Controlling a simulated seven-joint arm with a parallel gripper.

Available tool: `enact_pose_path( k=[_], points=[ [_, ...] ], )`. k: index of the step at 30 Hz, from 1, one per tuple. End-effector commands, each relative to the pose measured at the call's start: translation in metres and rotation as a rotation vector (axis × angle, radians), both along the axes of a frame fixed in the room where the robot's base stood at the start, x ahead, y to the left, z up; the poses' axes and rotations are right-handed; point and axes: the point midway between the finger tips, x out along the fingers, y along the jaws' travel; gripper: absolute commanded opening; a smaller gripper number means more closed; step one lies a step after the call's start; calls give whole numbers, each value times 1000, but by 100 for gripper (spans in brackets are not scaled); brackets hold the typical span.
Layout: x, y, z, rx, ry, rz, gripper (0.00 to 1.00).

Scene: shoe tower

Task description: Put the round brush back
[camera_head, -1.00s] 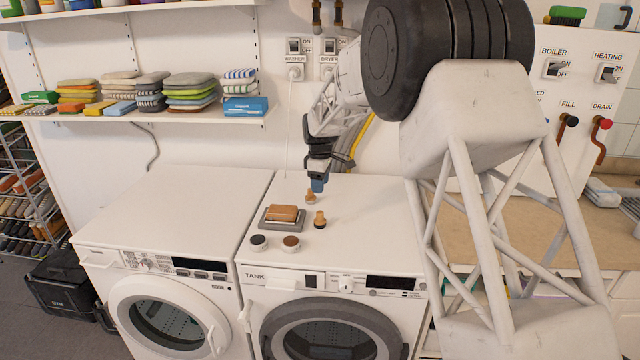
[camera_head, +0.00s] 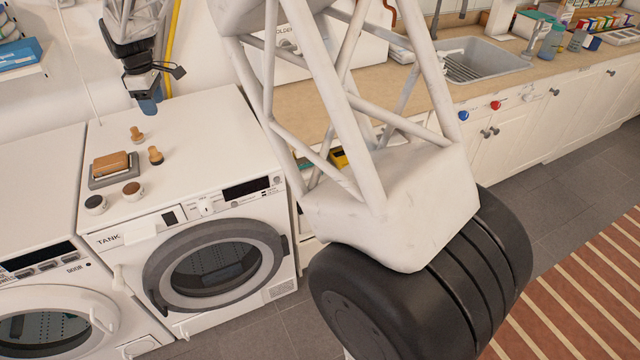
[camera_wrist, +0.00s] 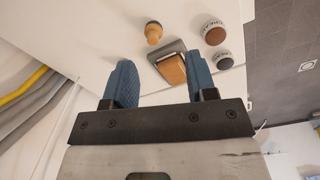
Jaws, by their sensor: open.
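Two small brushes with round wooden knobs stand on the white TANK machine. The rear brush (camera_head: 137,134) is paler at its base. The front brush (camera_head: 155,155) has a dark base and stands right of a grey tray (camera_head: 99,183). One knobbed brush shows in the wrist view (camera_wrist: 153,32); the other is not visible there. My gripper (camera_head: 150,106) hangs above the back of the machine top, behind and above the rear brush, apart from it. In the wrist view its blue fingers (camera_wrist: 160,62) are spread with nothing held between them.
A wooden-backed block brush (camera_head: 110,163) lies on the tray. Two round tins, one dark-topped (camera_head: 95,202) and one brown-topped (camera_head: 132,190), stand near the machine's front edge. The right part of the machine top is clear. A yellow hose (camera_head: 172,45) runs behind my gripper.

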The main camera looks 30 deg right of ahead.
Motion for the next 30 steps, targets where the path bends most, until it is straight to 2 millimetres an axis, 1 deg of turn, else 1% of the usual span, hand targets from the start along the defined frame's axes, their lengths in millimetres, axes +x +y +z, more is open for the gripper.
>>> enact_pose_path(
  k=[1,7,16,24,30],
  points=[
    [-12,-11,11,3,-7,-31,52],
    [-59,-47,43,11,-27,-159,52],
    [-135,-97,80,29,-57,-350,52],
    [-208,-136,100,45,-83,-522,52],
    [-264,-161,106,60,-100,-647,52]
  ],
)
